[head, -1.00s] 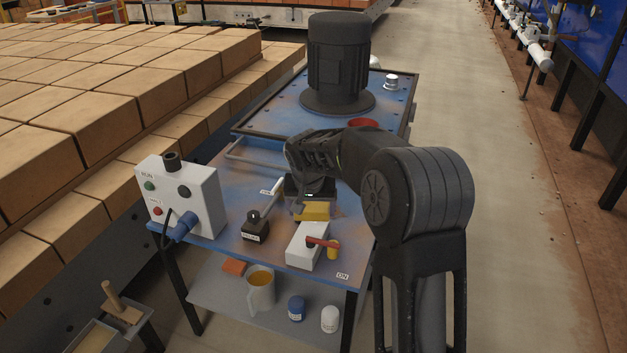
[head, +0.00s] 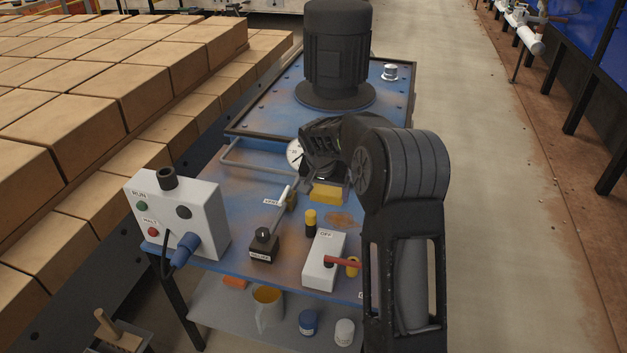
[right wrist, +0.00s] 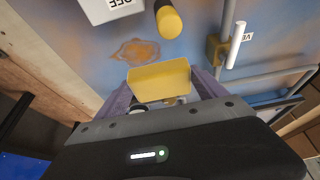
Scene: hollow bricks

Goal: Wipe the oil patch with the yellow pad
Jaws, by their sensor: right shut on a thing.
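My right gripper (head: 328,180) is shut on the yellow pad (head: 326,194). In the right wrist view the gripper (right wrist: 160,88) has one finger on each side of the pad (right wrist: 160,81). The oil patch (head: 340,218) is a brown-orange stain on the blue bench top, just in front of the pad in the head view. In the right wrist view the patch (right wrist: 136,50) lies clear beyond the pad's upper edge. I cannot tell whether the pad touches the bench. My left gripper is not in view.
A yellow-capped black cylinder (head: 310,222) stands beside the patch. A white OFF box (head: 324,262) with a red lever and a black lever block (head: 263,246) stand nearer the front. A grey control box (head: 176,212) is at left, a motor (head: 337,50) behind.

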